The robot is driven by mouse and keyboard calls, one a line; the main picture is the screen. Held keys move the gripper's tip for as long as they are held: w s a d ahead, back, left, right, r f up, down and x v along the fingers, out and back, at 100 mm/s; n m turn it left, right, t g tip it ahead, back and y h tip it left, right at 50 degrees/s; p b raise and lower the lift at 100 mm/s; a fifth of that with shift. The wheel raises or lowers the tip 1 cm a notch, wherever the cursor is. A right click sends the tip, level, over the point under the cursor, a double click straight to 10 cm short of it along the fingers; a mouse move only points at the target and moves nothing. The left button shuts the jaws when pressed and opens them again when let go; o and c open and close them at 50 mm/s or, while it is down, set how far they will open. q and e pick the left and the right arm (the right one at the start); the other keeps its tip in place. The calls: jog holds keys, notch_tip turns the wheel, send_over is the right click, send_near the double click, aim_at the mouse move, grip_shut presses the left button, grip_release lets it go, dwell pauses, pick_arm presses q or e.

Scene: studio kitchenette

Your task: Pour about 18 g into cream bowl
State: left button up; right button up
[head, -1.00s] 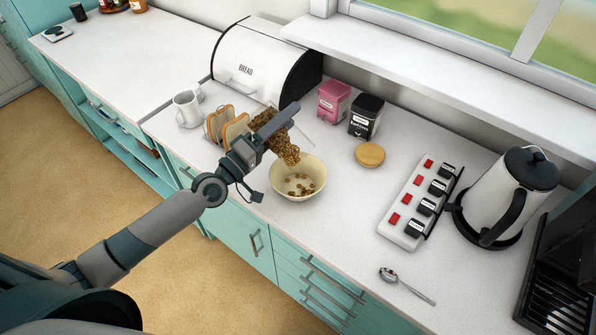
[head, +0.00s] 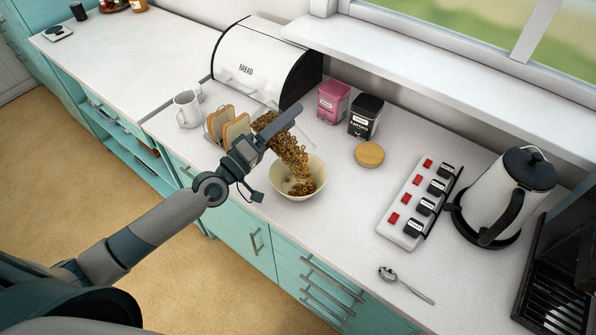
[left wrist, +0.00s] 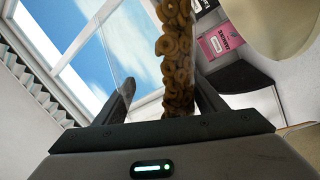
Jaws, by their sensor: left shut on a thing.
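The cream bowl (head: 300,196) stands upright on the counter, with brown ring-shaped cereal inside. My left gripper (head: 277,128) is shut on a clear container (head: 309,134) at the bowl's upper left, and the container is tilted toward the bowl. Its see-through walls are hard to make out. Brown cereal rings (head: 288,152) run from it down into the bowl. In the left wrist view the cereal (left wrist: 177,65) forms a column between the fingers, and part of the cream bowl (left wrist: 285,22) shows at the top right. My right gripper is not in view.
A toast rack (head: 229,130), mug (head: 187,109) and bread bin (head: 255,70) stand behind and left. Pink (head: 334,101) and black (head: 366,116) tins and a round wooden lid (head: 369,154) are behind the bowl. A power strip (head: 417,205), kettle (head: 511,195) and spoon (head: 405,285) lie right.

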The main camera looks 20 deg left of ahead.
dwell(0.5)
pick_arm(q)
jog(key=f+n+b, duration=0.1)
jog(key=a+n+b, duration=0.1)
jog(key=f+n+b, duration=0.1)
jog(key=shift+w+a+f+t+y+b, duration=0.3)
jog(key=shift+w+a+y+b, duration=0.05)
jog(key=shift+y, duration=0.05)
jog(key=shift+w+a+f+n, duration=0.1)
jog(key=shift+a+n, duration=0.2)
jog(key=shift+n, duration=0.5)
jog(key=shift+w+r, duration=0.1)
jog(key=shift+r, duration=0.1)
jog(key=shift+a+n+y, duration=0.15)
jog(key=shift+n+y, duration=0.25)
